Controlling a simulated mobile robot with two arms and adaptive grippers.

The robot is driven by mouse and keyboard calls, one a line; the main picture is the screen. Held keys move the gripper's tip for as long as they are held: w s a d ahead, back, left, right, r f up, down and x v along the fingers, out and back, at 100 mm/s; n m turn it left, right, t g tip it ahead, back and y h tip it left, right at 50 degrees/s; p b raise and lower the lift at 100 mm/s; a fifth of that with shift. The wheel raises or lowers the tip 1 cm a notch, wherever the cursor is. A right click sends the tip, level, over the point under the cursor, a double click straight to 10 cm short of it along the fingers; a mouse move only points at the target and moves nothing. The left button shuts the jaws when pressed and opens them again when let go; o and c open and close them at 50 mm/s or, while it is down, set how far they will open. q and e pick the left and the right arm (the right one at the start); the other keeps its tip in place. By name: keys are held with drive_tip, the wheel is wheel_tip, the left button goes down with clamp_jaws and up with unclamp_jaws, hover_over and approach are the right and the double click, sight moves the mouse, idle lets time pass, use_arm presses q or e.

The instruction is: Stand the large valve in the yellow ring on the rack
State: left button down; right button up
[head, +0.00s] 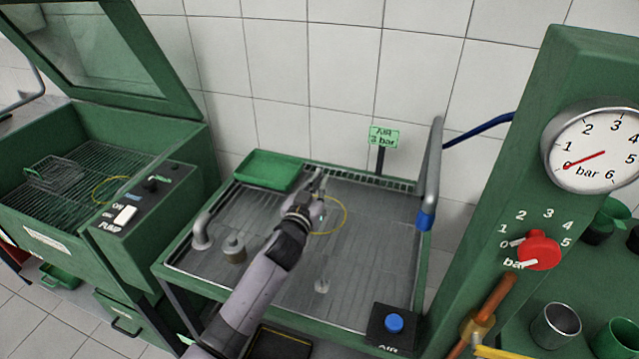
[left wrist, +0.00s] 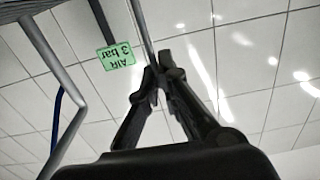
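My left gripper (head: 320,180) is over the ring's left side, and my arm covers part of the ring. In the left wrist view my left gripper (left wrist: 158,68) has its fingertips closed around a thin grey stem, which looks like the large valve's stem (left wrist: 143,25). The valve's head is out of the left wrist view, and I cannot tell from the head view whether it touches the rack. My right gripper is not in view.
A green tray (head: 268,170) sits at the rack's back left. A grey cylindrical part (head: 234,250) and a small valve-like part (head: 322,286) stand on the rack. A bent pipe (head: 432,170) rises at the right edge. A green washer cabinet (head: 85,185) stands left.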

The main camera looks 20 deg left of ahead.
use_arm(q)
drive_tip(key=shift+f, duration=0.15)
drive_tip(key=c, duration=1.8)
unclamp_jaws()
drive_tip(key=shift+r, duration=0.25)
drive_tip(key=s+b, duration=0.1)
drive_tip(key=s, duration=1.1)
drive_tip(key=shift+a, duration=0.3)
drive_tip(key=shift+f, duration=0.1)
